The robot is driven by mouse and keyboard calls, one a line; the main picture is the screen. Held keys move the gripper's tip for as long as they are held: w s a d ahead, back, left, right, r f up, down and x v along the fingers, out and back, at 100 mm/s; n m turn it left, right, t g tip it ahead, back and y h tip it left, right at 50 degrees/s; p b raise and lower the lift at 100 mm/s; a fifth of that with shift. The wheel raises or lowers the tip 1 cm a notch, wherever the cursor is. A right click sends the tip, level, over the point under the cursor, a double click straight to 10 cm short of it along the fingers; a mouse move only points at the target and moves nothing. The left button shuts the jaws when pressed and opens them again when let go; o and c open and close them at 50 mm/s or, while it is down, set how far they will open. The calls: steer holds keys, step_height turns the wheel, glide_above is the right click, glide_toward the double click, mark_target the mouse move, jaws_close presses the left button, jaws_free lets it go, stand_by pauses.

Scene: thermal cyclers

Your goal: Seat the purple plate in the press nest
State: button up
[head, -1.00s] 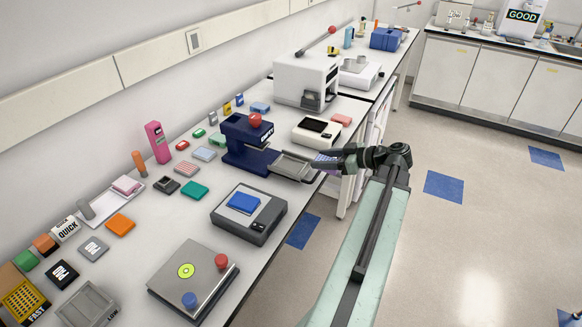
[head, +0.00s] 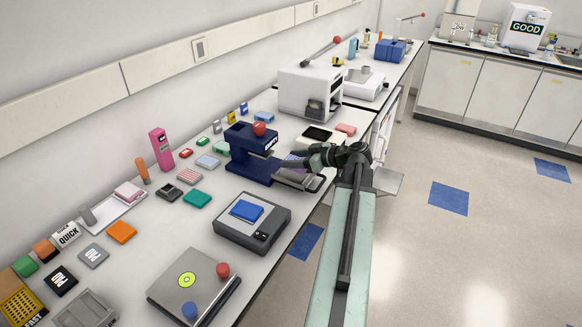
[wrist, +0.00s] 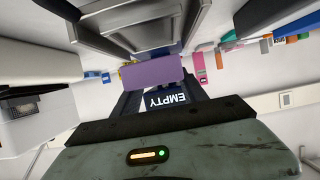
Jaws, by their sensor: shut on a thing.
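The purple plate (wrist: 152,72) is held at the tips of my gripper (wrist: 155,88) in the wrist view. Only a small lilac part of the plate (head: 293,157) shows in the head view. My gripper (head: 302,158) is shut on it and reaches in from the right. The dark blue press (head: 252,163) with a red knob stands to its left, with an "EMPTY" label (wrist: 167,100) facing the wrist camera. The grey metal nest tray (head: 312,184) sticks out from the press. The plate appears above the tray; any contact is unclear.
A grey device with a blue block (head: 251,224) stands in front of the press. A white machine (head: 308,92) stands behind it. A small dark-topped device (head: 317,134) and a pink block (head: 346,129) lie near my gripper. Small coloured blocks cover the bench to the left.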

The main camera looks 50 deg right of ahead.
mark_target(290, 173)
steer(key=f+b, duration=0.1)
steer(key=f, duration=0.1)
steer(key=w+f+b, duration=0.1)
steer(key=b, duration=0.1)
steer(key=shift+w+a+f+b, duration=0.1)
steer(key=shift+a+f+b, duration=0.05)
steer(key=shift+f+b, duration=0.5)
steer(key=o, duration=1.3)
steer(key=shift+o, duration=0.2)
steer(key=shift+r, duration=0.25)
steer(key=p+v, duration=0.5)
steer(key=v, duration=0.7)
